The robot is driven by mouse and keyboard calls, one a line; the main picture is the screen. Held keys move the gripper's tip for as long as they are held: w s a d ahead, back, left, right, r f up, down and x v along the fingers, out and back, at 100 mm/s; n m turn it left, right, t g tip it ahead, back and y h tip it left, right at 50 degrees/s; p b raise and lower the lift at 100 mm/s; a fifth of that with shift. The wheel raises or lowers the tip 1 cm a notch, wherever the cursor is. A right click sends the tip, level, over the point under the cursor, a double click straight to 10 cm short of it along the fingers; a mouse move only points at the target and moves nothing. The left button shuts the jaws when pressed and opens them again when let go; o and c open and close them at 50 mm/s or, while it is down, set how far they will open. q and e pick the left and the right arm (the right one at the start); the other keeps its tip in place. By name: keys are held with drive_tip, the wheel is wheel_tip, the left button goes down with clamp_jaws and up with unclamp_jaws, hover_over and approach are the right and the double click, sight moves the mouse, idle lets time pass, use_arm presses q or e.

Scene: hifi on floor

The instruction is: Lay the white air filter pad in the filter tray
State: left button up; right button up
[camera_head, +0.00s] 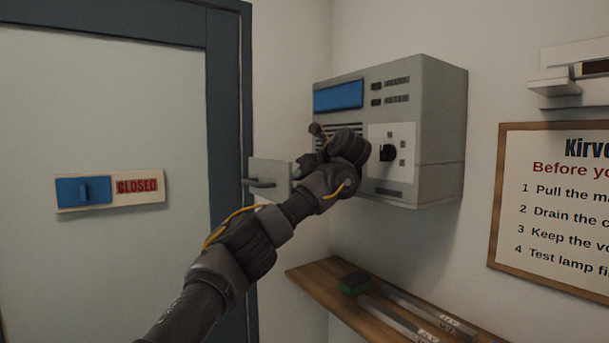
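A grey wall unit (436,115) with a blue panel, dark slots and a black knob hangs near the room corner. A pale plate with a handle (268,179) stands out to the left of the unit; it looks like a tray front, but its link to the unit is hidden behind my arm. My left gripper (312,150) is in front of the unit's left lower part, close to the plate. Its fingers are small and partly hidden, so I cannot tell whether they are open or touching anything. I cannot make out the white filter pad. My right gripper is out of view.
A wooden shelf (318,281) below the unit holds a green block (354,283) and long grey labelled strips (396,318). A notice board (555,205) and a white wall fixture (568,87) are at right. A door with a "CLOSED" sign (137,187) is at left.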

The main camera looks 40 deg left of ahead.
use_arm(q)
drive_tip(key=shift+o, duration=0.6)
drive_tip(key=shift+r, duration=0.1)
drive_tip(key=shift+d+r, duration=0.1)
drive_tip(key=b+v, duration=0.6)
drive_tip(key=shift+s+d+f+b, duration=0.1)
drive_tip(key=shift+d+f+b, duration=0.2)
drive_tip(key=shift+d+b, duration=0.1)
drive_tip(key=b+v, duration=0.1)
drive_tip(key=v, duration=0.1)
drive_tip(key=r+b+v, duration=0.1)
drive_tip(key=v, duration=0.2)
